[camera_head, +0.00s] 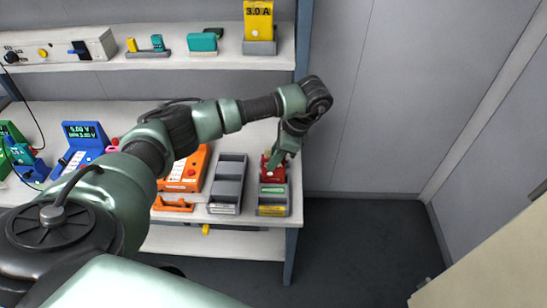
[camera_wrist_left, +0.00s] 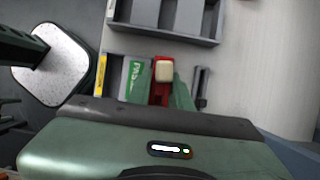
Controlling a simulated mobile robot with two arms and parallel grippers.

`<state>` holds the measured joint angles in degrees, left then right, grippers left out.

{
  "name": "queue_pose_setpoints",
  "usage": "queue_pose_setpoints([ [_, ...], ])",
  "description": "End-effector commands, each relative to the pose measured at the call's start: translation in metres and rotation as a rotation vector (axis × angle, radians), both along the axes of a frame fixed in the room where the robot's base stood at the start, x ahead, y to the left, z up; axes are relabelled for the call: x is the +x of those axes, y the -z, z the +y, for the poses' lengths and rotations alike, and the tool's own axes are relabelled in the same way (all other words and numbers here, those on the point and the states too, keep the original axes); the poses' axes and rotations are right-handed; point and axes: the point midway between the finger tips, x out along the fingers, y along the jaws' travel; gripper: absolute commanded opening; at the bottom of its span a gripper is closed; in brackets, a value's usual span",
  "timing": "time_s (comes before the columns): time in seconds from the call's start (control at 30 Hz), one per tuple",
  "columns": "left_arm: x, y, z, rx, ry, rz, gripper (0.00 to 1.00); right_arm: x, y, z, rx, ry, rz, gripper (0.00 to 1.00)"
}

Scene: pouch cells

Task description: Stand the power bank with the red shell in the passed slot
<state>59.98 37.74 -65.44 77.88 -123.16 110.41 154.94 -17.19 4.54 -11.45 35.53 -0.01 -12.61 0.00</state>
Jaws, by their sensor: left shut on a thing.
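The power bank with the red shell (camera_head: 268,171) is at the back part of a small grey rack (camera_head: 287,207) at the shelf's right end. My left gripper (camera_head: 277,160) comes down from above and is shut on it. In the left wrist view the red shell (camera_wrist_left: 160,93) shows beside the green label, with a pale block on its top. The rack carries a green label (camera_head: 272,189), lettered in the wrist view (camera_wrist_left: 135,78), and a yellow label (camera_head: 271,210) at its front. I cannot tell whether the power bank's lower end touches the slot floor. My right gripper is not in view.
A grey bin with several compartments (camera_head: 228,185) stands just left of the rack. An orange device (camera_head: 187,172) and a blue meter (camera_head: 84,136) sit further left. An upper shelf (camera_head: 200,62) holds a yellow 3.0 A unit (camera_head: 258,22). Open floor lies to the right.

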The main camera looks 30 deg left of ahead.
Motion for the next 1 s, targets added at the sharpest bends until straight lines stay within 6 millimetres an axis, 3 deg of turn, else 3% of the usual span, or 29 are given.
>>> queue_pose_setpoints([
  [0.87, 0.0, 0.02, 0.0, 0.0, 0.0, 0.0, 0.0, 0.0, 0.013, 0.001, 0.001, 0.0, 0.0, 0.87],
  [0.9, 0.0, 0.02, 0.0, 0.0, 0.0, -0.001, 0.25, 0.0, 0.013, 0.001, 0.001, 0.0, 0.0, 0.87],
  [0.97, 0.0, 0.019, 0.0, 0.0, 0.0, -0.001, 0.42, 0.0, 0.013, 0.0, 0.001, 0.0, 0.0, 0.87],
  [1.0, 0.0, 0.019, 0.0, 0.0, 0.0, -0.001, 0.45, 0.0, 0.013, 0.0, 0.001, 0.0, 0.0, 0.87],
])
